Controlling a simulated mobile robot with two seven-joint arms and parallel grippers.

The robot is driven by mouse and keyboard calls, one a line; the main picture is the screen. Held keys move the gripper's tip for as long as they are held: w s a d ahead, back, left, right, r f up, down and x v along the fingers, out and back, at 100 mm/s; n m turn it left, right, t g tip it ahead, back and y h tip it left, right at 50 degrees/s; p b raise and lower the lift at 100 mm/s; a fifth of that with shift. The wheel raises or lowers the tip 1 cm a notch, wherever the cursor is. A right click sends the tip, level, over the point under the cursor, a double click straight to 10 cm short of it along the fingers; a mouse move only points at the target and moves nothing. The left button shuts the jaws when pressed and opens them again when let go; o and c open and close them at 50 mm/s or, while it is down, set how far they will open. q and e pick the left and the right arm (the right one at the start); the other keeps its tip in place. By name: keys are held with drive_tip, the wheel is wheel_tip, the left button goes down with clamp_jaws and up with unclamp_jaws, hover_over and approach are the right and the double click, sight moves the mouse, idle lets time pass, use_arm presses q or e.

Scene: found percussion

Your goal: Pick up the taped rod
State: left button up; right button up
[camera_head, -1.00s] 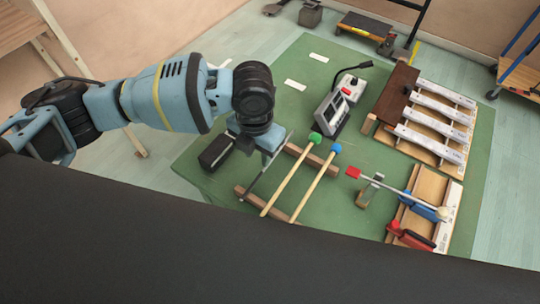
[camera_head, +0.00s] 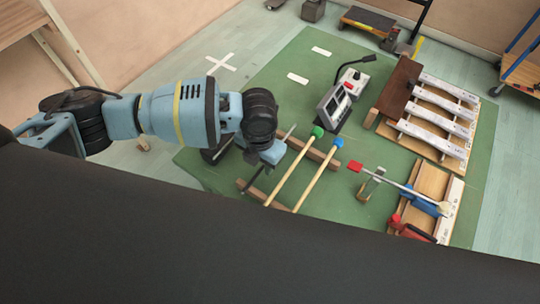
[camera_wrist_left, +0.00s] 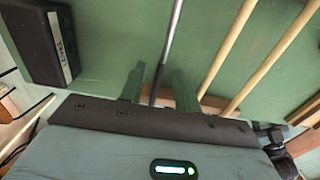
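The taped rod (camera_head: 289,133) is thin and grey with a dark lower part, and lies beside two mallets. In the left wrist view the rod (camera_wrist_left: 174,38) runs down between my gripper's two fingers. My left gripper (camera_head: 262,163) is over the rod in the head view, which hides the rod's middle. In the wrist view the left gripper (camera_wrist_left: 159,85) is open, one finger on each side of the rod with gaps. The rod's lower end is hidden behind the gripper body there. My right gripper is not in view.
A green-headed mallet (camera_head: 296,167) and a blue-headed mallet (camera_head: 319,180) lie just right of the rod across wooden bars (camera_head: 325,159). A black box (camera_wrist_left: 38,42) is left of the gripper. A red-tipped beater (camera_head: 385,177), a grey device (camera_head: 334,105) and metal bars (camera_head: 440,105) are further right.

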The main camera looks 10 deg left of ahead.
use_arm(q)
drive_tip(key=shift+f, duration=0.1)
clamp_jaws()
idle(0.4)
drive_tip(key=shift+r, duration=0.85)
drive_tip(key=shift+s+r, duration=0.25)
drive_tip(key=shift+r, duration=0.75)
drive_tip(key=s+d, duration=0.1)
drive_tip(key=s, duration=0.6)
drive_tip(key=s+d+r, duration=0.1)
drive_tip(key=s+d, duration=0.1)
drive_tip(key=s, duration=0.6)
drive_tip(key=shift+d+r, duration=0.15)
drive_tip(key=shift+d, duration=0.1)
drive_tip(key=shift+s, duration=0.15)
